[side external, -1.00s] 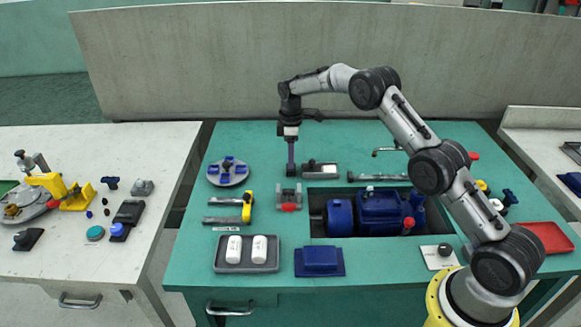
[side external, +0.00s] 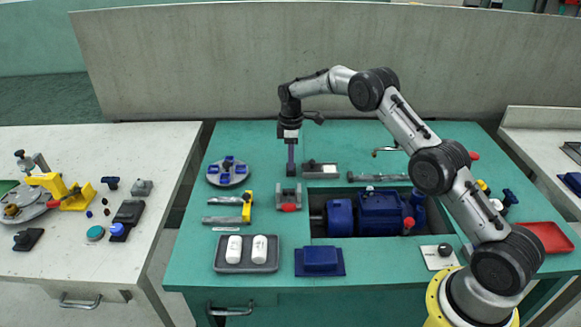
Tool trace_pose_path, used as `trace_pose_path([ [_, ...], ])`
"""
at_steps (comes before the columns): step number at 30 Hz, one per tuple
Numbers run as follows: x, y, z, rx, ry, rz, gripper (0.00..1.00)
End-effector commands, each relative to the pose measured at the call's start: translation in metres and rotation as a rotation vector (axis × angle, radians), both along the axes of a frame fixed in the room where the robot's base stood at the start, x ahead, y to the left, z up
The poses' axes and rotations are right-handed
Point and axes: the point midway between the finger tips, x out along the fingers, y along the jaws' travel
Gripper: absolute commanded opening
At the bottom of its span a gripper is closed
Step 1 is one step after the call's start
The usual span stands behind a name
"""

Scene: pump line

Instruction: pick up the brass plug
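I cannot make out a brass plug for certain at this size. My gripper (side external: 291,172) points straight down over the back left of the green table. It is beside the round grey disc with blue blocks (side external: 228,172) and just left of a grey block with a white label (side external: 319,170). A grey bracket with a red part (side external: 288,197) lies just in front of it. The fingers look like one narrow dark bar, so I cannot tell whether they are open or hold anything.
A blue pump (side external: 379,213) sits in the table's recess, right of the gripper. A grey tray (side external: 247,267) with two white bottles and a blue block (side external: 320,262) stand in front. A red tray (side external: 545,238) is at the right. A white table (side external: 60,265) on the left holds small parts.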

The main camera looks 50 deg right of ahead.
Motion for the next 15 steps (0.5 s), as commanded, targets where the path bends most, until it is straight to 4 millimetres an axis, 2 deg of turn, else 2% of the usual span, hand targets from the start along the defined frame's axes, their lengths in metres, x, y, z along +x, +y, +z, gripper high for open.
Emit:
trace_pose_path([
  [15,0.0002,-0.0001,0.0039,-0.001,-0.001,0.0,0.0],
])
